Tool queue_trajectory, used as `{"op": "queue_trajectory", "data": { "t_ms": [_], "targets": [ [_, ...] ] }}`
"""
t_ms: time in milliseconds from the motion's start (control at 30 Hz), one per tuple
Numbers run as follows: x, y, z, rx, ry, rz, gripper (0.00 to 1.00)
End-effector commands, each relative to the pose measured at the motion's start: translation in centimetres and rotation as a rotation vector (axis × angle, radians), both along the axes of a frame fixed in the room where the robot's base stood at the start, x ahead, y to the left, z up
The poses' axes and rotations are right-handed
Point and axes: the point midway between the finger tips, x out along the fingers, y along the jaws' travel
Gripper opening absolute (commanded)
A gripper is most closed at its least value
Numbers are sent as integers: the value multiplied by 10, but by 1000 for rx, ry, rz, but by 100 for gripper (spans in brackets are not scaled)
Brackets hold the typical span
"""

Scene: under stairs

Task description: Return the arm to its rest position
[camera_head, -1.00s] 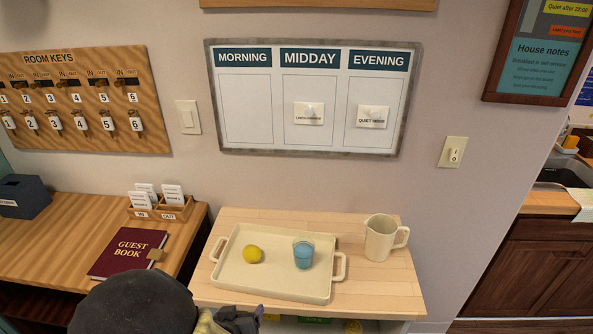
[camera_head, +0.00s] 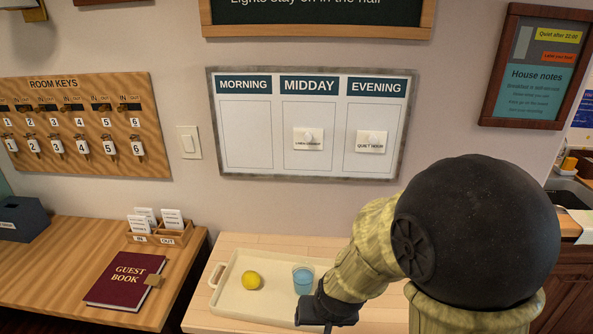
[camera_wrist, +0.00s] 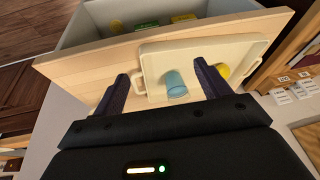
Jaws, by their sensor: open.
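My arm reaches across the right front of the head view, with its dark wrist end (camera_head: 328,308) low in front of the tray. My gripper (camera_wrist: 163,82) shows in the wrist view with its two dark fingers apart and nothing between them in its hold. Beyond the fingers are the cream tray (camera_wrist: 152,62) and a blue glass (camera_wrist: 175,84). The fingertips look apart from the glass, though the exact distance is hard to tell. In the head view the tray (camera_head: 233,296) carries a yellow lemon (camera_head: 252,281) and the blue glass (camera_head: 303,279).
The tray stands on a light wooden top (camera_head: 262,243). A guest book (camera_head: 125,280) and card holder (camera_head: 160,235) are on the desk at left. A wall board (camera_head: 310,125) hangs behind. The pitcher seen earlier is hidden behind my arm.

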Motion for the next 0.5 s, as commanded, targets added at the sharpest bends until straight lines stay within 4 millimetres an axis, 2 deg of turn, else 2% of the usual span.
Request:
{"op": "queue_trajectory", "data": {
  "t_ms": [33,100,300,400,500],
  "targets": [
    [-5,-16,7,-4,12,-9,76],
    [-14,-35,14,-16,35,-10,76],
    [-43,-84,30,-75,98,-18,76],
    [-52,-98,34,-94,117,-25,76],
    [-55,-102,35,-102,125,-25,76]
  ]
}}
